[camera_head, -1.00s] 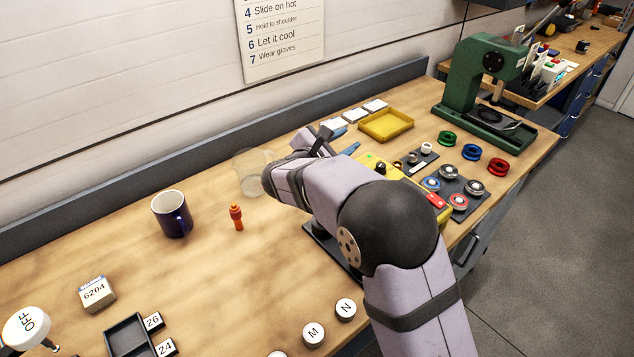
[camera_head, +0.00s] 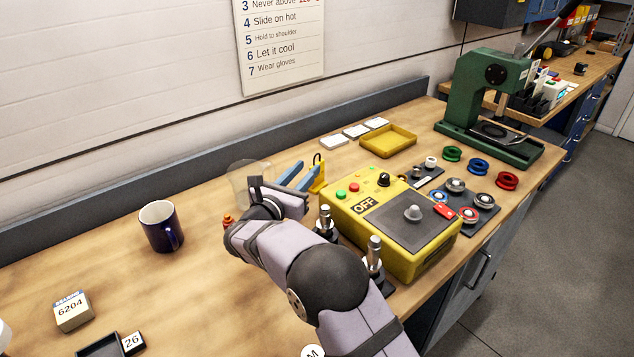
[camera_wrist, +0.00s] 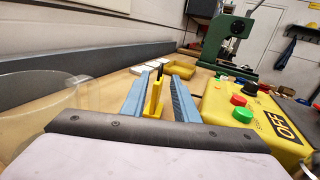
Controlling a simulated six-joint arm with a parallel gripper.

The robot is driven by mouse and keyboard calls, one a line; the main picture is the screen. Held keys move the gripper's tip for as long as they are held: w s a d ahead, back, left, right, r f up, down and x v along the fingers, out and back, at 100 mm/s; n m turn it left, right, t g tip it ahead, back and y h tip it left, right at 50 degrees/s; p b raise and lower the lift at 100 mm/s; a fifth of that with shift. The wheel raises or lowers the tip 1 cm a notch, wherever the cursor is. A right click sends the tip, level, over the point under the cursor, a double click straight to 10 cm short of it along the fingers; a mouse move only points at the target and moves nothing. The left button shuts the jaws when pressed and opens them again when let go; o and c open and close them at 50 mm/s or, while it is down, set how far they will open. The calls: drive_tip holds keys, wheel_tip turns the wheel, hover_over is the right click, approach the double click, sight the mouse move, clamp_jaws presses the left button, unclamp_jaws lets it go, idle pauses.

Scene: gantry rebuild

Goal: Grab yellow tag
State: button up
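The yellow tag (camera_head: 318,176) is a small upright yellow piece with a black loop on top, on the bench left of the yellow control box. In the wrist view the tag (camera_wrist: 153,101) shows between my two blue fingers, with a gap visible on either side. My gripper (camera_head: 308,169) is open and low over the bench, its fingers pointing toward the tag. In the wrist view the gripper (camera_wrist: 157,88) reaches around or just short of the tag; I cannot tell exactly how deep.
The yellow control box (camera_head: 400,225) with an OFF label is close on the right. A clear glass vessel (camera_head: 245,175) is close on the left. A yellow tray (camera_head: 388,141) and white tiles (camera_head: 355,131) lie beyond. A dark blue mug (camera_head: 160,228) stands farther left.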

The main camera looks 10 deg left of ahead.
sight(315, 162)
drive_tip(key=shift+p+x, duration=0.95)
drive_tip(key=shift+x, duration=1.65)
drive_tip(key=shift+s+d, duration=0.1)
clamp_jaws()
